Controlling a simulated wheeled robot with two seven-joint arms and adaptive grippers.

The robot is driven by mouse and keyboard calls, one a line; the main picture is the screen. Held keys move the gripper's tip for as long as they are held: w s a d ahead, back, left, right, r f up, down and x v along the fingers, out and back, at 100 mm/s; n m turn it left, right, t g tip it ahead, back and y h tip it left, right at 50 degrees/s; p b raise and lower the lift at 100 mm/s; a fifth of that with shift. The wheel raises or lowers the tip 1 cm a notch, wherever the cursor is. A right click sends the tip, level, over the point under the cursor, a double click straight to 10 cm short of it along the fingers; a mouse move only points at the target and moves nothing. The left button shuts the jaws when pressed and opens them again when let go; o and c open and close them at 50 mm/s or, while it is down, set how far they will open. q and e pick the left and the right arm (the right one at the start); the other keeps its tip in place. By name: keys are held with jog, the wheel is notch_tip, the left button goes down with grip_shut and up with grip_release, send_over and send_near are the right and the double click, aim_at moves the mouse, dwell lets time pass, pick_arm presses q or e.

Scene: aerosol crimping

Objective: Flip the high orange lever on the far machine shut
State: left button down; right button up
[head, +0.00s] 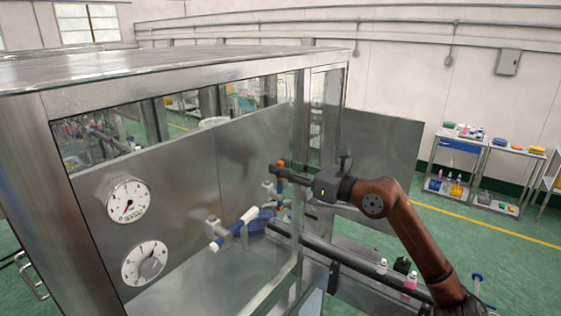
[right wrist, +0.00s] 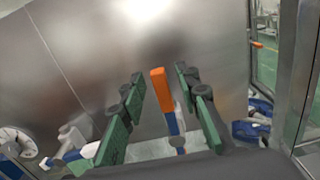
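The high orange lever (head: 281,163) stands up in front of the metal panel of the machine in the head view. In the right wrist view the orange lever (right wrist: 160,88) points upward, with a blue part below it. My right gripper (head: 279,170) reaches in from the right, with its fingertips at the lever. In the right wrist view my right gripper (right wrist: 159,77) is open, its green fingers on either side of the lever with gaps showing. Whether a finger touches it cannot be told. My left gripper is not in view.
A blue valve with a white handle (head: 235,229) sits lower left of the lever. Two dials (head: 127,199) are on the panel. A metal frame post (right wrist: 300,75) stands close on the right in the wrist view. Bottles (head: 409,284) stand at the lower right.

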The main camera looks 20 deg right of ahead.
jog(key=shift+x, duration=0.75)
jog(key=shift+c, duration=0.5)
grip_shut()
